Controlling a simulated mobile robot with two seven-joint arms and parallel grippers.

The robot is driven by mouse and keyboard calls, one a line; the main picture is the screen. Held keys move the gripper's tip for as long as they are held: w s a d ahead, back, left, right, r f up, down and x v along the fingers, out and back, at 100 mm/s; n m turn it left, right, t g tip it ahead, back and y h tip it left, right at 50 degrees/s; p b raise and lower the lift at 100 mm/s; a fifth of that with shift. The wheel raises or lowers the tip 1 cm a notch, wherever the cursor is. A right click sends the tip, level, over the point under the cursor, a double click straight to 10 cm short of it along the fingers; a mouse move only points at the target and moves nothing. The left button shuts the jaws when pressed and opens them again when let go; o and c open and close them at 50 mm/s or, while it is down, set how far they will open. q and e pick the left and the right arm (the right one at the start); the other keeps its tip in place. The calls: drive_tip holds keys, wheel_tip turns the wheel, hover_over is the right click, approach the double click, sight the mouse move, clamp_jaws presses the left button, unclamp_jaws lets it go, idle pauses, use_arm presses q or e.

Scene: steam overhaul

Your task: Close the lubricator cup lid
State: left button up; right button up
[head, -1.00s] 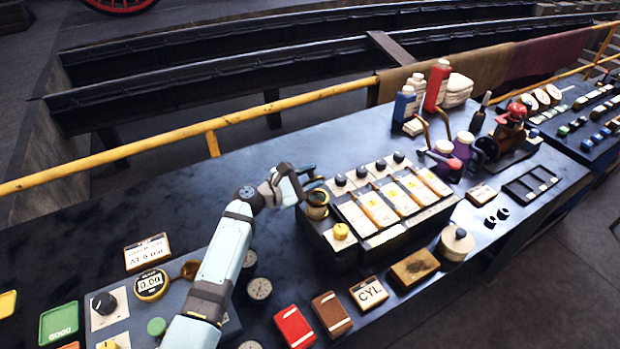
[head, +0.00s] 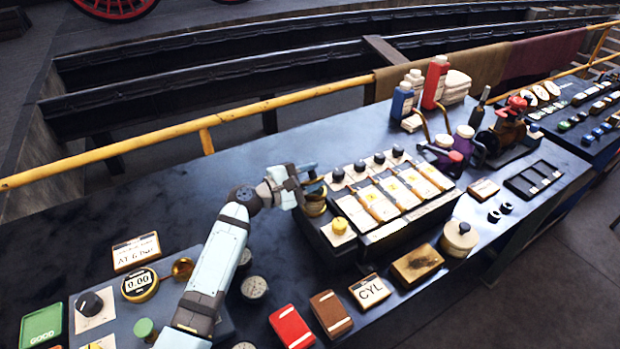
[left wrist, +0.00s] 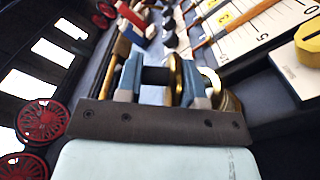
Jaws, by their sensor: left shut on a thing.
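The lubricator (head: 372,238) is a dark box on the bench with several white gauge panels and black knobs on top. Its brass cup (head: 315,209) stands at the box's left end, partly behind my gripper. My left gripper (head: 306,183) is at the cup's top. In the left wrist view my left gripper (left wrist: 160,80) is shut on a dark piece beside an upright brass disc, which looks like the cup lid (left wrist: 175,78). More brass of the cup (left wrist: 232,104) shows just right of the fingers. The lid's exact angle cannot be told. My right gripper is not in view.
A yellow knob (head: 340,226) sits on the box near the cup. A CYL card (head: 370,291), a brown block (head: 417,264) and a round pot (head: 459,239) lie in front. Bottles (head: 403,102) stand behind.

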use_arm(q)
drive_tip(key=shift+m+b, duration=0.3)
drive_tip(key=shift+b, duration=0.05)
drive_tip(key=shift+s+m, duration=0.1)
drive_tip(key=shift+m, duration=0.2)
idle(0.6)
drive_tip(key=o, duration=0.8)
drive_tip(key=shift+c, duration=0.2)
drive_tip(key=shift+f, duration=0.1)
drive_tip(key=shift+d, duration=0.1)
